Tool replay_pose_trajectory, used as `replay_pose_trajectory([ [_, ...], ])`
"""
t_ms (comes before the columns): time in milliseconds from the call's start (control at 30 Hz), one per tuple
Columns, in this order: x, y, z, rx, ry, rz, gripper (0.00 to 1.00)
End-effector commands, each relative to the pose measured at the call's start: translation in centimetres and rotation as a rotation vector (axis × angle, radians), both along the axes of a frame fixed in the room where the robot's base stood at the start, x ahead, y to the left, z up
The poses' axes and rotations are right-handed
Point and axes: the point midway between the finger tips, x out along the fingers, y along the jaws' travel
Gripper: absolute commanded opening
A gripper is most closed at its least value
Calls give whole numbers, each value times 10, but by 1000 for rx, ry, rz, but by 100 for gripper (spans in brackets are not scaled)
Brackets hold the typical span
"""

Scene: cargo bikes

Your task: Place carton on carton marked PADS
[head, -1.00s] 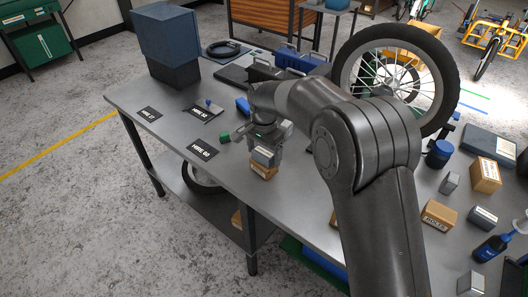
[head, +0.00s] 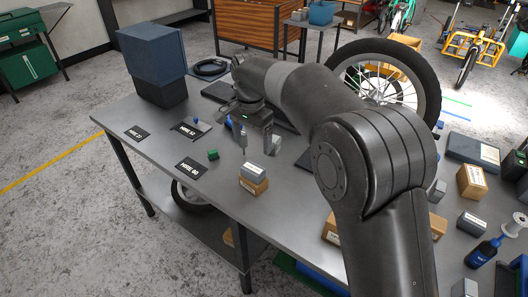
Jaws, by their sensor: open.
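A small grey carton (head: 254,171) with a white label rests on top of a tan carton (head: 253,186) near the front edge of the workbench. The grey one sits flat on it. The print on both is too small to read, so I cannot tell whether the tan one is marked PADS. My gripper (head: 257,143) is open and empty, above and behind the two cartons, apart from them.
The grey workbench (head: 215,220) carries black label plates and a small green block (head: 213,154) at left. A blue box (head: 152,55) stands at the back left. A wheel (head: 425,75) stands behind my arm. Other cartons, including a tan one (head: 472,182), are at right.

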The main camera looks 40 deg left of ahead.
Motion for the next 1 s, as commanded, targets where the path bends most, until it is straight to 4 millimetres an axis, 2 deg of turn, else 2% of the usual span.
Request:
replay_pose_trajectory([
  [300,1,-3,4,1,-1,-1,85],
  [367,5,-10,10,6,-6,-3,85],
  [433,13,-27,20,15,-15,-4,85],
  [567,33,-81,50,42,-45,-7,85],
  [700,47,-153,81,69,-88,-5,85],
  [867,48,-234,108,91,-144,-3,85],
  [1000,37,-303,123,101,-197,-3,85],
])
